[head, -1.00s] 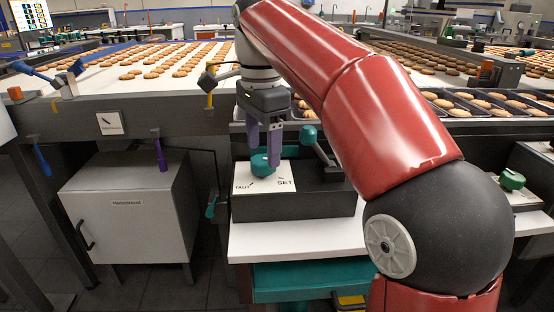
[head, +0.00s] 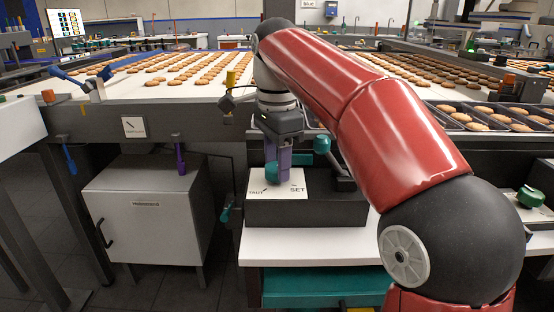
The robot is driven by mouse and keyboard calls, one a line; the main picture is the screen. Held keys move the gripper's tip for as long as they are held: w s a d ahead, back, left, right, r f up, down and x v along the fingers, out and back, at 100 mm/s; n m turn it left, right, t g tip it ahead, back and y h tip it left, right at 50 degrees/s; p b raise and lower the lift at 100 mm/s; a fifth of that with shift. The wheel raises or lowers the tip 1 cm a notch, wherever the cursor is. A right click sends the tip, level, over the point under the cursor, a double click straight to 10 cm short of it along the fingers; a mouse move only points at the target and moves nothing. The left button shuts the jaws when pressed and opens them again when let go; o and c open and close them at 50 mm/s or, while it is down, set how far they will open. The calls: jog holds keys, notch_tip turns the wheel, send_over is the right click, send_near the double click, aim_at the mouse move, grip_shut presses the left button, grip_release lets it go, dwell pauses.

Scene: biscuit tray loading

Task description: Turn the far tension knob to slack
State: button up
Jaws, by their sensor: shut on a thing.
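A teal knob (head: 271,173) stands on a white dial plate (head: 293,180) marked "TAUT" on the left and "SET" on the right. The plate is on top of a dark box (head: 325,209). My gripper (head: 279,170) points down from above, its purple fingers shut on the teal knob. The fingers overlap in the picture and cover part of the knob, so its pointer direction and any marking behind them cannot be read.
A teal ball-ended lever (head: 322,144) rises close to the right of my gripper. Another green knob (head: 530,197) is at the far right. A grey cabinet (head: 150,215) stands left. The biscuit conveyor (head: 125,88) runs behind, with dark biscuit trays (head: 460,117) at right.

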jog(key=shift+n, duration=0.3)
jog(key=n, duration=1)
jog(key=shift+n, duration=0.4)
jog(key=n, duration=1)
jog(key=shift+r, duration=0.1)
jog(key=shift+n, duration=0.4)
jog(key=o, duration=1)
jog(key=shift+c, duration=0.2)
